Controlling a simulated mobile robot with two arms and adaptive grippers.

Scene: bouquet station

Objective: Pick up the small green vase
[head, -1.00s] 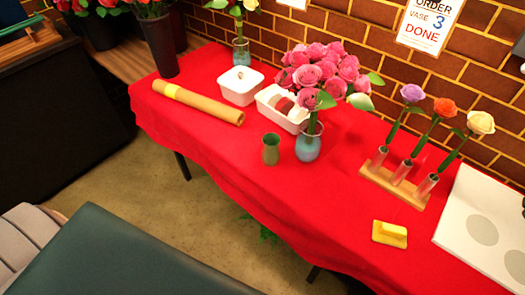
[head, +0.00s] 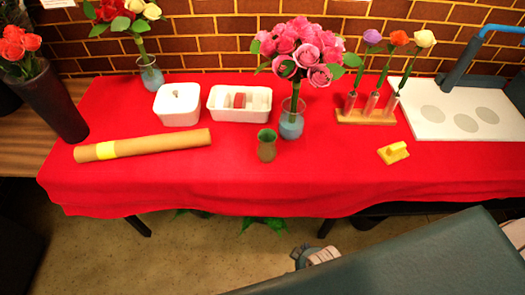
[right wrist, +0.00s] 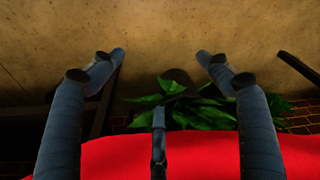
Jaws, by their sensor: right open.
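The small green vase (head: 266,145) stands upright on the red-covered table (head: 220,185), near the middle in the head view. It looks empty and sits left of and in front of the glass vase (head: 291,122) with pink roses. My right gripper (head: 308,257) shows at the bottom of the head view, below and apart from the table's front edge. In the right wrist view my right gripper (right wrist: 160,62) has its fingers spread with nothing between them. The green vase is not visible in that view. My left gripper is not in view.
A rolled brown paper tube (head: 140,145) lies left of the vase. Two white containers (head: 178,105) (head: 240,104) stand behind it. A wooden flower rack (head: 366,117) and yellow block (head: 393,152) are at right. Green leaves (right wrist: 190,112) show below the table.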

